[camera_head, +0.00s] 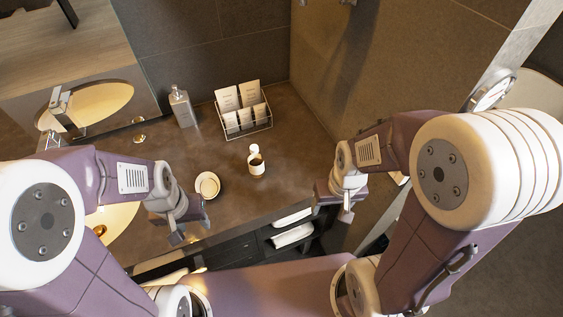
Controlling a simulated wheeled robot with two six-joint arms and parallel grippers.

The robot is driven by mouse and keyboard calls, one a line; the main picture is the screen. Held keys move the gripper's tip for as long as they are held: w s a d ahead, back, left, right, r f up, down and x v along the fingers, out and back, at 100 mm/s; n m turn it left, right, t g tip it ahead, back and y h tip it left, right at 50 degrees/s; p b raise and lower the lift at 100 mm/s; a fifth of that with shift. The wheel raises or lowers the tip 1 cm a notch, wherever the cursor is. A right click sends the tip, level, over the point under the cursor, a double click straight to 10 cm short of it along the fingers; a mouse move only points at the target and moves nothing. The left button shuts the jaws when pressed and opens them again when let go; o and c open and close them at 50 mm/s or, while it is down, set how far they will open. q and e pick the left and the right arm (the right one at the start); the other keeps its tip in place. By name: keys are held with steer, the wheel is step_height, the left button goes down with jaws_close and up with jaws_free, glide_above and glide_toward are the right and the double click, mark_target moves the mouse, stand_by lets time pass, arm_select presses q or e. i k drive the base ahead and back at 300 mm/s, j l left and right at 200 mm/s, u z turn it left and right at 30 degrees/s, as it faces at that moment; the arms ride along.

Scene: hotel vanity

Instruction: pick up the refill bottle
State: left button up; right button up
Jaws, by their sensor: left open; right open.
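The refill bottle is most likely the small bottle (256,163) with a white top and brown lower part, standing upright near the middle of the dark counter. A taller grey pump bottle (181,107) stands at the back by the mirror. My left gripper (190,226) is open and empty near the counter's front edge, left of and nearer than the small bottle. My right gripper (335,203) is open and empty to the right of the small bottle, by the counter's right end. Neither gripper touches a bottle. The arm links partly hide both grippers.
A wire rack (246,124) with white packets and cards stands at the back. A round cream dish (208,185) lies left of the small bottle. A basin is partly hidden at the left. Rolled white towels (292,235) sit on a shelf below. The counter around the small bottle is clear.

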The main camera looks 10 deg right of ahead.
mark_target(257, 170)
steer(key=l+u, duration=0.15)
steer(key=u, duration=0.25)
steer(key=l+u, duration=0.2)
steer(key=u, duration=0.2)
steer(key=l+u, duration=0.15)
steer(key=u, duration=0.25)
steer(key=l+u, duration=0.15)
steer(key=u, duration=0.25)
steer(key=i+l, duration=0.15)
